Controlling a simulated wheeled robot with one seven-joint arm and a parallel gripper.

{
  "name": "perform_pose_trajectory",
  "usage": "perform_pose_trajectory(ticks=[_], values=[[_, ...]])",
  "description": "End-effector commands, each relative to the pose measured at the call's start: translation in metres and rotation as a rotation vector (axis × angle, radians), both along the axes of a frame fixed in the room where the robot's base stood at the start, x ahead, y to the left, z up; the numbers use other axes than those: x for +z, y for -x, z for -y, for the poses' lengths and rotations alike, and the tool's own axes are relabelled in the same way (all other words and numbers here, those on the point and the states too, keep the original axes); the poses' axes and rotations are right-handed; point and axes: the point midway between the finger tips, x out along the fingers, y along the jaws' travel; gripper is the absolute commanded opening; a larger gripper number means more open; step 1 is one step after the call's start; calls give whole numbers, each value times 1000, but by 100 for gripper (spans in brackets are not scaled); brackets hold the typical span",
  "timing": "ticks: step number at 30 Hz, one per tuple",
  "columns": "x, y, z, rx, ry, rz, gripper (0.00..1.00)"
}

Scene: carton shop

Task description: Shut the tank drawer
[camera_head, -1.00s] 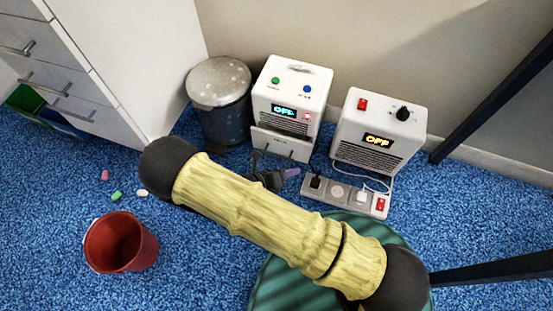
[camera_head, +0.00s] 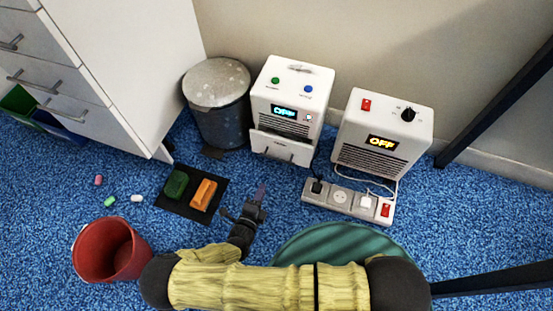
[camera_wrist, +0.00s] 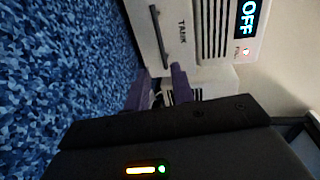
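The tank drawer (camera_head: 280,147) is the low white front of the left white appliance (camera_head: 284,95), whose blue display reads OFF. It appears to stick out a little from the body. In the wrist view its front (camera_wrist: 181,50) shows the word TANK and a dark bar handle (camera_wrist: 159,36). My gripper (camera_head: 261,192) is low over the floor, in front of the drawer and apart from it. In the wrist view my gripper (camera_wrist: 161,90) has its two purple fingers spread, with nothing held between them.
A second white appliance (camera_head: 383,135) and a power strip (camera_head: 341,198) stand to the right. A metal bin (camera_head: 219,115) is left of the tank appliance. A dark mat (camera_head: 177,206) with green and orange blocks and a red bucket (camera_head: 103,255) lie left.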

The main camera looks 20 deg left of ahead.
Motion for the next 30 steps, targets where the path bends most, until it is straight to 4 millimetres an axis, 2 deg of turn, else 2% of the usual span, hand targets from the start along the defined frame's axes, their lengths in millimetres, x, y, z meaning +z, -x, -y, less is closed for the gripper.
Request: perform_pose_trajectory(ticks=[24, 30], values=[[-32, -135, 12, -5, -1, 0, 24], [-34, -157, 13, -3, -1, 0, 24]])
